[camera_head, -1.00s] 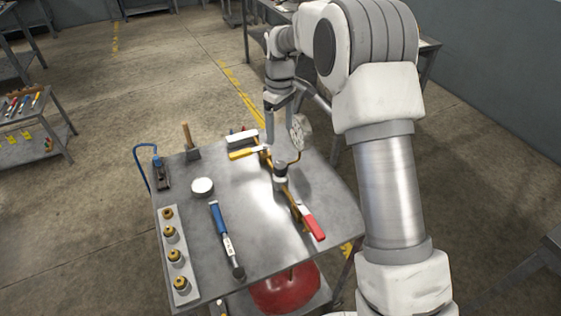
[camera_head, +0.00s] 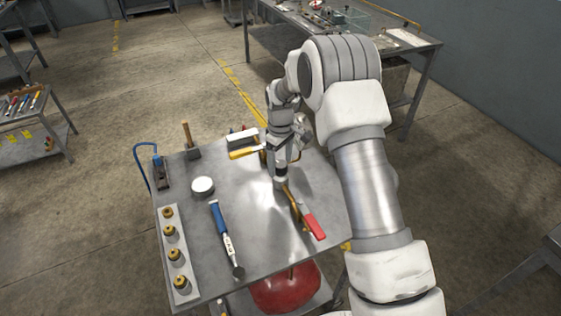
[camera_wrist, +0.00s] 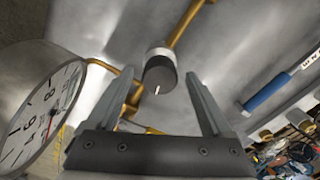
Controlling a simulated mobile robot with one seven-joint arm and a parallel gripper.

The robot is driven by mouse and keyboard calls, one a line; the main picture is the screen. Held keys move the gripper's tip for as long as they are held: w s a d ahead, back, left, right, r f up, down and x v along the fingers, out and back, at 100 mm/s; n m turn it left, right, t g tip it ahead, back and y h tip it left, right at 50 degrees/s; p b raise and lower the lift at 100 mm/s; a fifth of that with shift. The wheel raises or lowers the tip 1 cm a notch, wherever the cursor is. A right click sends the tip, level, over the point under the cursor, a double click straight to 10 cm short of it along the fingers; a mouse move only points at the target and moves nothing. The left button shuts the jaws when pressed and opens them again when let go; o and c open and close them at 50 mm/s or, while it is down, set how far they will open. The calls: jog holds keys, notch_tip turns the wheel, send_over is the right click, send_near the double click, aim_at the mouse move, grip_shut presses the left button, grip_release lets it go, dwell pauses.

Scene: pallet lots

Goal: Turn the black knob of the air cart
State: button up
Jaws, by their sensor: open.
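The air cart (camera_head: 215,275) has a grey metal top with a brass pipe (camera_head: 292,199) along its right part. In the wrist view the black knob (camera_wrist: 160,75) has a white pointer mark on its face and a pale collar behind it on the brass pipe (camera_wrist: 188,24). My gripper (camera_wrist: 155,85) is open, its two fingers apart on either side of the knob, with clear gaps to it. In the head view my gripper (camera_head: 280,170) is over the pipe and hides most of the knob.
A round gauge (camera_wrist: 42,110) stands close left of my fingers in the wrist view. A red-handled valve (camera_head: 313,226) and a yellow-handled one (camera_head: 243,153) are on the pipe. A blue-handled tool (camera_head: 223,232), a white puck (camera_head: 202,186) and several brass fittings (camera_head: 174,255) lie to the left.

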grip_shut()
jog(key=shift+m, duration=0.3)
jog(key=shift+m+b, duration=0.55)
jog(key=shift+m, duration=0.65)
jog(key=shift+m+b, duration=0.35)
jog(key=shift+m, duration=1.15)
